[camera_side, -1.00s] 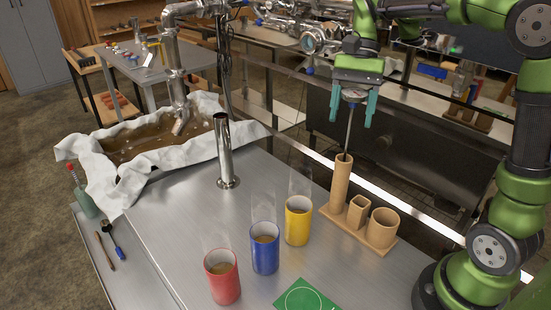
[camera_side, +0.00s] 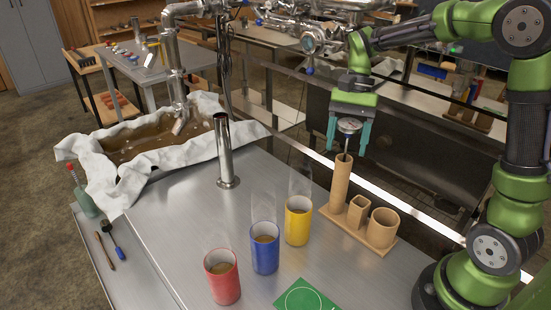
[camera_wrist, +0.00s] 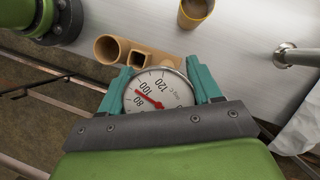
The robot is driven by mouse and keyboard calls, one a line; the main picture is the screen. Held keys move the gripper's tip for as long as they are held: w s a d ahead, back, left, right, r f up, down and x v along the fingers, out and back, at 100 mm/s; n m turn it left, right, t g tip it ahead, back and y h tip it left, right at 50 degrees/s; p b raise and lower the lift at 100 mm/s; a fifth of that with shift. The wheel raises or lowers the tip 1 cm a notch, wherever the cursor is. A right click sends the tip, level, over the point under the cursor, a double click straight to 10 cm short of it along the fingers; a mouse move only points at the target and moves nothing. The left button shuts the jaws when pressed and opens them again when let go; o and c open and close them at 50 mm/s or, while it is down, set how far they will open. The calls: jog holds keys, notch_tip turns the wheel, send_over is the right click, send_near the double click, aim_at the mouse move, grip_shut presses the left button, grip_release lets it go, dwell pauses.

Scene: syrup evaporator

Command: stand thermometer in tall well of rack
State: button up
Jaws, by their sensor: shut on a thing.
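The thermometer (camera_side: 349,126) has a round dial head and a thin stem. My gripper (camera_side: 348,138) is shut on its head, with a teal finger on each side. The stem points down into the tall well (camera_side: 340,182) of the wooden rack (camera_side: 375,245), and its lower part is hidden inside.
Yellow (camera_side: 298,220), blue (camera_side: 265,248) and red (camera_side: 222,276) steaming cups stand left of the rack on the metal table (camera_side: 190,225). A metal pipe (camera_side: 224,150) stands upright farther left. A green card (camera_side: 306,296) lies at the front edge.

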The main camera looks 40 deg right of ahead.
aim_at(345, 155)
jog(key=shift+f, duration=3.7)
jog(key=o, duration=1)
jog(key=shift+o, duration=0.6)
jog(key=shift+v, duration=3.8)
